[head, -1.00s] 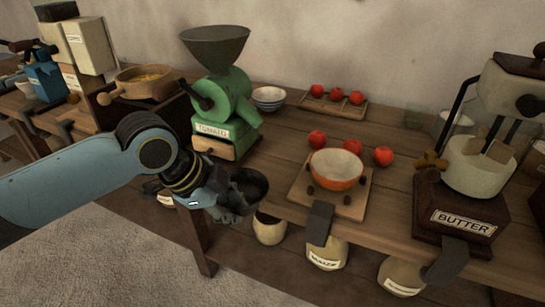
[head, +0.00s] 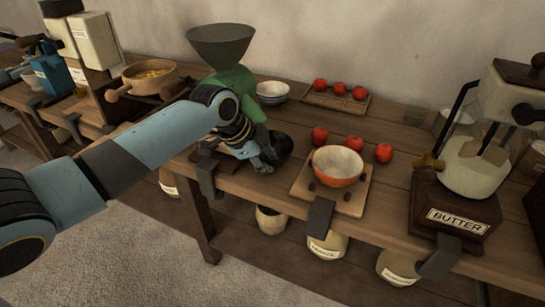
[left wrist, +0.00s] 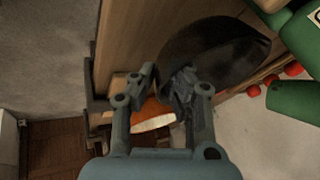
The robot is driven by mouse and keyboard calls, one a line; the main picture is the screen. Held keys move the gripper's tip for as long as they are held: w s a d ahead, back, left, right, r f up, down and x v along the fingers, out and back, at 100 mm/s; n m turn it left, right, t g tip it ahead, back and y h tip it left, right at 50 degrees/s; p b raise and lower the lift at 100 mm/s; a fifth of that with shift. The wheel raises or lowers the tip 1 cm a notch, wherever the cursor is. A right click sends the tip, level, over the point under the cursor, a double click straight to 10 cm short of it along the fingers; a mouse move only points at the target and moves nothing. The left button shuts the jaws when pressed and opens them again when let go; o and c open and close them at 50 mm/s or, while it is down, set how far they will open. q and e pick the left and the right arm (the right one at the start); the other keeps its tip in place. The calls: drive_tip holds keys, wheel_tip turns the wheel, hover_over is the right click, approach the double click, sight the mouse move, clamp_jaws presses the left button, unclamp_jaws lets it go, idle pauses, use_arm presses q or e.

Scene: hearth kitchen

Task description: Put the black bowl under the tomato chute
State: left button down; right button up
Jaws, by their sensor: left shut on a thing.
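The black bowl (head: 281,147) is in my left gripper (head: 264,161), tilted, above the table edge in the head view. In the left wrist view the bowl (left wrist: 222,48) is dark and large, and one finger of the gripper (left wrist: 166,78) overlaps its rim. The green tomato mill (head: 236,80) with its dark funnel stands just behind my left arm, which hides its lower front, label and chute. Green parts of the mill (left wrist: 294,101) show at the right of the left wrist view. My right gripper is out of view.
An orange bowl (head: 338,181) sits on a wooden board (head: 301,188) right of the black bowl, with tomatoes (head: 320,136) behind. White bowls (head: 271,98) stand beyond the mill. A tomato rack (head: 314,99) is at the back, the butter churn (head: 455,215) at right.

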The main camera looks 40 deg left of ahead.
use_arm(q)
drive_tip(key=w, duration=0.3)
drive_tip(key=shift+w+a+r, duration=0.15)
drive_tip(key=shift+a, duration=0.25)
drive_tip(key=shift+w+f, duration=0.15)
drive_tip(key=shift+f, duration=0.7)
drive_tip(key=shift+f, duration=0.15)
drive_tip(key=c, duration=1.4)
unclamp_jaws()
